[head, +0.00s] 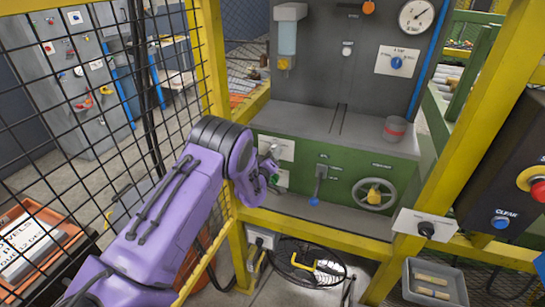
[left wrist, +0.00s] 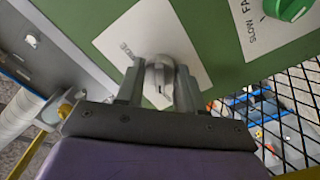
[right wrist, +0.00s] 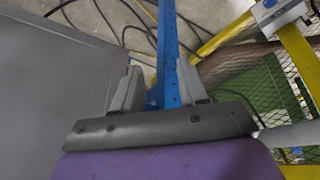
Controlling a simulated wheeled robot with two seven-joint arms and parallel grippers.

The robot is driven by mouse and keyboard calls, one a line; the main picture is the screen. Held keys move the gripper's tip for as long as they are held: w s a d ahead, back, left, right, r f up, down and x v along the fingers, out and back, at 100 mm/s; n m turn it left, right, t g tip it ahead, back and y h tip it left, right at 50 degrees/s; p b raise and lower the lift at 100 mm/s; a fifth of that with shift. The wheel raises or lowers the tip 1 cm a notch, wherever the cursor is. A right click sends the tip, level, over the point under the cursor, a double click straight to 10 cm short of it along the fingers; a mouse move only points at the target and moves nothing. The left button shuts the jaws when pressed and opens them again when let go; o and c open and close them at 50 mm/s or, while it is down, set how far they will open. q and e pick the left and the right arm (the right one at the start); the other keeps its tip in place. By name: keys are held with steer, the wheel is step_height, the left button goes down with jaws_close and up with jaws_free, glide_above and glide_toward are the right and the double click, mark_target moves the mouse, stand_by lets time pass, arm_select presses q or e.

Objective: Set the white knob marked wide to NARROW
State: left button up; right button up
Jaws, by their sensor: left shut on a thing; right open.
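The white knob (left wrist: 158,72) sits on a white label plate (left wrist: 185,35) on the green panel in the left wrist view. My left gripper (left wrist: 157,88) is shut on the knob, one finger on each side. Small lettering on the plate beside the knob is too cut off to read, so I cannot tell its setting. In the head view my left gripper (head: 272,172) is at the left end of the green panel and hides the knob; the edge of its plate (head: 282,179) shows. My right gripper (right wrist: 155,88) is open and shows only in the right wrist view.
A green knob (left wrist: 290,8) marked SLOW and FAST is close by. A lever (head: 319,180) and a handwheel (head: 374,194) are farther right on the panel. Yellow frame bars (head: 310,228) and black mesh border the opening. A blue post (right wrist: 168,50) stands by my right gripper.

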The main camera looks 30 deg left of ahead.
stand_by(0.4)
arm_select(q)
steer(key=shift+f, duration=0.1)
steer(key=o, duration=1)
steer(key=shift+o, duration=0.2)
steer(key=shift+s, duration=0.1)
steer(key=b+v, duration=0.2)
steer(key=v, duration=0.8)
steer(key=shift+s+d, duration=0.15)
steer(key=shift+d, duration=0.05)
